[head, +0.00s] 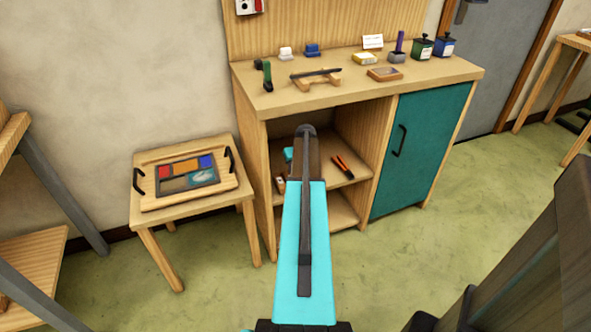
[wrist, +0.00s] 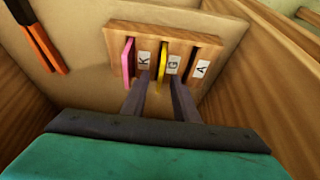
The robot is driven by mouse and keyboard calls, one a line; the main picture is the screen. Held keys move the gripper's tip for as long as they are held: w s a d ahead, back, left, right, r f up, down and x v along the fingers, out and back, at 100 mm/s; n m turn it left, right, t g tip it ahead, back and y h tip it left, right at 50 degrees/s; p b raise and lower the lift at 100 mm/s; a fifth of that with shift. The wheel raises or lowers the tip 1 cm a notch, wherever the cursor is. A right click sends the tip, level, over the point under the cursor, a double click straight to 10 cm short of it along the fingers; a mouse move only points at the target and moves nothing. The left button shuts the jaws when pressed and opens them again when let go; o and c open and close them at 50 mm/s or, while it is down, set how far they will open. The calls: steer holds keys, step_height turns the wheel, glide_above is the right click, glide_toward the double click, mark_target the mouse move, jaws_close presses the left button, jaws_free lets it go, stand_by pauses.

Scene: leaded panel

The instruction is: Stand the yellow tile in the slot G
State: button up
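In the wrist view a small wooden rack (wrist: 118,40) has slots with white labels K, G and A. The yellow tile (wrist: 162,72) stands upright in the middle slot, the one just left of the G label (wrist: 173,64). My gripper (wrist: 159,84) is open, with one finger to each side of the yellow tile and gaps showing between. A pink tile (wrist: 128,62) stands in the slot beside the K label. The dark slot beside the A label looks empty. In the head view my arm reaches into the cabinet's open shelf and hides most of the gripper.
Orange-and-black pliers (head: 343,167) lie on the same shelf and show in the wrist view (wrist: 42,42). Cabinet walls are close around the gripper. The bench top (head: 345,91) holds small tools and jars. A stool at left carries a tray (head: 159,203) with a coloured panel.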

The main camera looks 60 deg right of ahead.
steer(key=shift+v, duration=2.7)
